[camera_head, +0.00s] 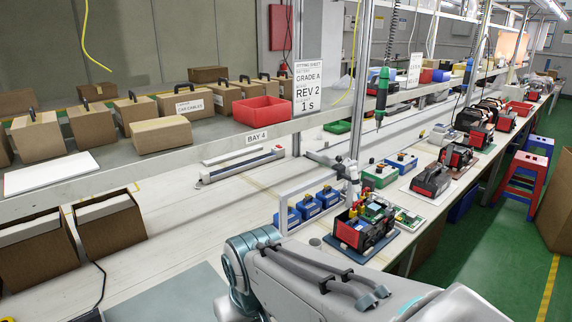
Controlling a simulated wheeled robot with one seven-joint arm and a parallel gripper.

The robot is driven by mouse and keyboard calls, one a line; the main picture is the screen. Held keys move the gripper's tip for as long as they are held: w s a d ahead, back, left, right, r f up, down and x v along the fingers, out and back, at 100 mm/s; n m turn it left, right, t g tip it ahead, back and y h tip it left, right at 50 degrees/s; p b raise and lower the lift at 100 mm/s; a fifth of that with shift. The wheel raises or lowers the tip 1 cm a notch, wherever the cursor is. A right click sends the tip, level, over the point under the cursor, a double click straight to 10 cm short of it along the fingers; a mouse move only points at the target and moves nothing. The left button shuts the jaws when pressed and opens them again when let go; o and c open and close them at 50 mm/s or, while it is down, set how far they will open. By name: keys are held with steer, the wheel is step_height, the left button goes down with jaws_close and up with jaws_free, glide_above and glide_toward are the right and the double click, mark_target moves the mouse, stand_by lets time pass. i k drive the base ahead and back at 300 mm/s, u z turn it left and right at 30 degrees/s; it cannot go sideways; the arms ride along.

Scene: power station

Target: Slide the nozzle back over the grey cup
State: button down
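A small grey round piece (315,241) lies on the bench in front of the packs, left of an opened red and black power unit (362,228). It may be the grey cup; I cannot tell for sure. The fixture and the round piece are apart. My arm's links fill the lower middle of the picture. My gripper does not show.
A thin white frame (283,208) stands beside the blue packs (310,206). A green hanging screwdriver (381,92) is above the bench. A shelf (190,150) with cartons and a red bin (262,110) runs along the left. The bench front at left centre is clear.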

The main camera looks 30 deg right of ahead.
mark_target(341, 168)
steer(key=z, duration=0.85)
